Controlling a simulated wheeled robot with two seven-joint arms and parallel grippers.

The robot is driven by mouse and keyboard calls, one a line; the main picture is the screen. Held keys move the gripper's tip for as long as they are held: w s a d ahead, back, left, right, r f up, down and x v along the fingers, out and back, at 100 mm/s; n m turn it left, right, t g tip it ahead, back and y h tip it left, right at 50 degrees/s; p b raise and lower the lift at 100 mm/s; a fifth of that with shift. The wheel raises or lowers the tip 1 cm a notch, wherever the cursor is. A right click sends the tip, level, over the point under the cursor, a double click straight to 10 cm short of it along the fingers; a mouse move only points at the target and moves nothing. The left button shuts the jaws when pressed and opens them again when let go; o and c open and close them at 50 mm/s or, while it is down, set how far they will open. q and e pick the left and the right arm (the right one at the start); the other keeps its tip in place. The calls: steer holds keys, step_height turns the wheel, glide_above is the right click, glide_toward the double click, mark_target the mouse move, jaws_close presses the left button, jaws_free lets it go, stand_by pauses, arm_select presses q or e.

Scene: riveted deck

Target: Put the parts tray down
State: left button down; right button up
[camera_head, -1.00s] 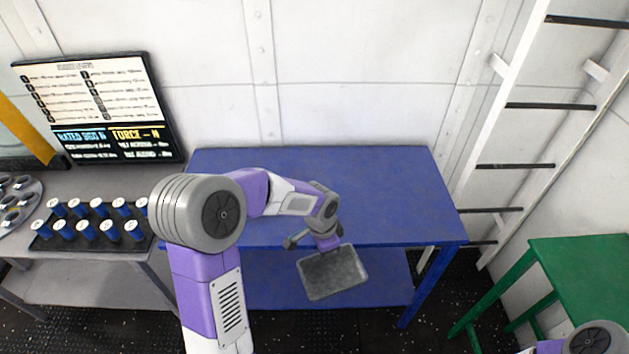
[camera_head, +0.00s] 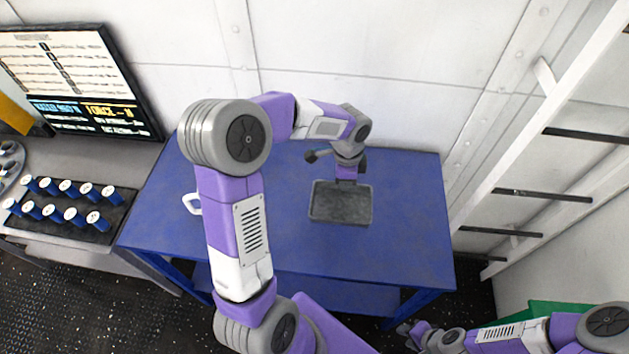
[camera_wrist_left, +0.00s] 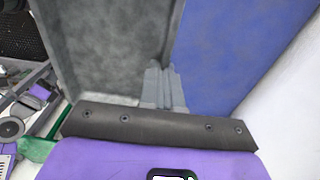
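The parts tray (camera_head: 340,204) is a shallow grey rectangular tray. In the head view it is over the middle of the blue table (camera_head: 405,235); I cannot tell whether it touches the top. My left gripper (camera_head: 346,181) is at its far edge. In the left wrist view the fingers (camera_wrist_left: 163,88) are closed together on the rim of the tray (camera_wrist_left: 105,45), with the blue tabletop beside it. My right gripper (camera_head: 407,331) is low at the right, off the table's front edge; its fingers are too small to read.
A white handle (camera_head: 191,203) shows on the table's left, the rest hidden by my left arm. A rack of blue-and-white cylinders (camera_head: 75,208) stands on the grey bench at left. A ladder (camera_head: 545,130) is at right, a green table (camera_head: 560,309) lower right. The table's right side is clear.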

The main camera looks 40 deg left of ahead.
mark_target(343, 193)
arm_select(q)
steer(key=f, duration=0.3)
steer(key=f+b, duration=0.1)
steer(key=f, duration=0.1)
steer(key=shift+s, duration=0.35)
step_height(343, 193, down, 4)
steer(key=shift+f+b, duration=0.15)
steer(key=shift+b, duration=0.4)
steer(key=shift+w+f, duration=0.1)
steer(key=shift+f, duration=0.1)
steer(key=shift+f, duration=0.15)
steer(key=c, duration=1.4)
jaws_free()
steer(key=shift+o, duration=0.2)
